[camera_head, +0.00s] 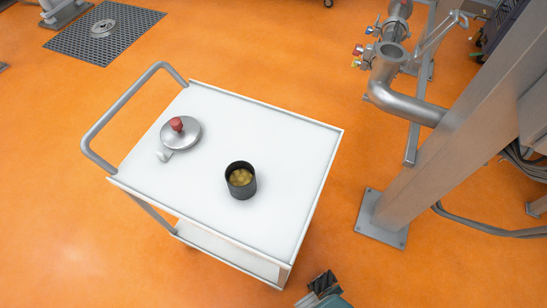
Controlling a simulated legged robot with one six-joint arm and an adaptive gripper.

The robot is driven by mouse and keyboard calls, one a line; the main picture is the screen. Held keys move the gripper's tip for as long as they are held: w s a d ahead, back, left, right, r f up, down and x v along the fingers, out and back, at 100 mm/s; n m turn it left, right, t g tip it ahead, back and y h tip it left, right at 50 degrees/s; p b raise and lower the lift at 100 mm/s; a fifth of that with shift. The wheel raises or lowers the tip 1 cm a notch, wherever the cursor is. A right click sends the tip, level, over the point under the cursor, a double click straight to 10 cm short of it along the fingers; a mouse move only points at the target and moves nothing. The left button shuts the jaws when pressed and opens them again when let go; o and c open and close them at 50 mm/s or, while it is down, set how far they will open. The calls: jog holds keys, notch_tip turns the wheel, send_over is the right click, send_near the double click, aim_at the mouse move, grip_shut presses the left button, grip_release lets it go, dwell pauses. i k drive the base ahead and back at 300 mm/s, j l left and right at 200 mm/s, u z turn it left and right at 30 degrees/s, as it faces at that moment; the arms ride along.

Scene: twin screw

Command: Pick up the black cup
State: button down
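The black cup (240,189) stands upright on the white top of a cart (215,120), right of the middle of the top. It holds yellowish round pieces. My gripper (322,281) shows at the bottom edge of the view, below and to the right of the cup, beyond the cart's near corner. It is apart from the cup and the cart.
A silver lid-like object with a red knob (177,124) lies left of the cup. The cart has a grey handle (125,103) on its left. A steel post (395,205) and pipework (405,105) stand to the right. Orange floor (60,200) is clear at left.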

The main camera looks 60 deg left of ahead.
aim_at(240, 176)
jog(key=l+u, duration=0.2)
jog(key=u, duration=0.3)
jog(key=l+u, duration=0.2)
jog(key=u, duration=0.25)
jog(key=l+u, duration=0.25)
jog(key=u, duration=0.25)
jog(key=j+u, duration=0.2)
jog(key=i+j+u, duration=0.15)
jog(key=u, duration=0.35)
jog(key=i+j+u, duration=0.15)
jog(key=j+u, duration=0.2)
jog(key=u, duration=0.15)
jog(key=k+j, duration=0.1)
jog(key=j, duration=0.35)
jog(key=j+u, duration=0.1)
jog(key=j, duration=0.35)
jog(key=k, duration=0.05)
